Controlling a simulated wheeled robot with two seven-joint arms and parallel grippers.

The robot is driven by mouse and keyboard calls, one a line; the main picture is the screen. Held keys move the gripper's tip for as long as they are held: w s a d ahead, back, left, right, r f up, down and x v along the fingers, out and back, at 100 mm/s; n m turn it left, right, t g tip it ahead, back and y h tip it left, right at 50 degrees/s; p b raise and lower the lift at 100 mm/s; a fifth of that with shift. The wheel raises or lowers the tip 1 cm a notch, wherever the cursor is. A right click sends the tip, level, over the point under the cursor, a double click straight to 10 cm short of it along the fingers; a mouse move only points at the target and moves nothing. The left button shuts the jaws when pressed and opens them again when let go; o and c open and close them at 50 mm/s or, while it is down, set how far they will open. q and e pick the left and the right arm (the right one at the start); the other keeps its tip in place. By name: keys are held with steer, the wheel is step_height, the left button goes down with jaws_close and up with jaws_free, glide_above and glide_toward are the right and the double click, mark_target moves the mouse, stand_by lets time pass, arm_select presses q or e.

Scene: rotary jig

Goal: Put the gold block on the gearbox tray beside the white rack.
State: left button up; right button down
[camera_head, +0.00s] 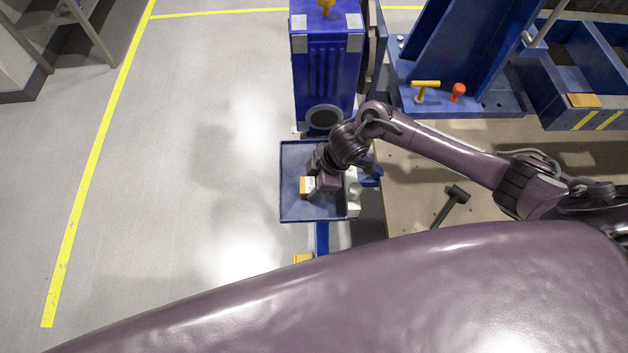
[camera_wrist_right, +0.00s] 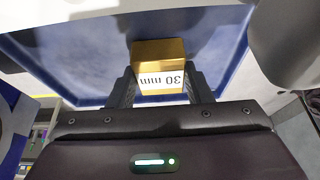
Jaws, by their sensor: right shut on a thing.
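The gold block (camera_head: 307,186) is in my right gripper (camera_head: 314,184), over the blue gearbox tray (camera_head: 287,212). In the right wrist view the block (camera_wrist_right: 160,53), marked "30 mm", sits between the two fingers of the right gripper (camera_wrist_right: 160,85), with the blue tray (camera_wrist_right: 90,65) behind it. I cannot tell whether the block touches the tray floor. A white part, apparently the rack (camera_head: 354,197), stands at the tray's right edge, partly hidden by my right arm. My left gripper does not show.
A blue gearbox housing (camera_head: 326,75) stands just behind the tray. A black hammer-like tool (camera_head: 452,205) lies on the bench to the right. Another gold piece (camera_head: 303,259) shows in front of the tray. Open floor lies to the left.

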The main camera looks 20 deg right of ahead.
steer(key=c, duration=0.7)
jaws_free()
steer(key=v, duration=1.2)
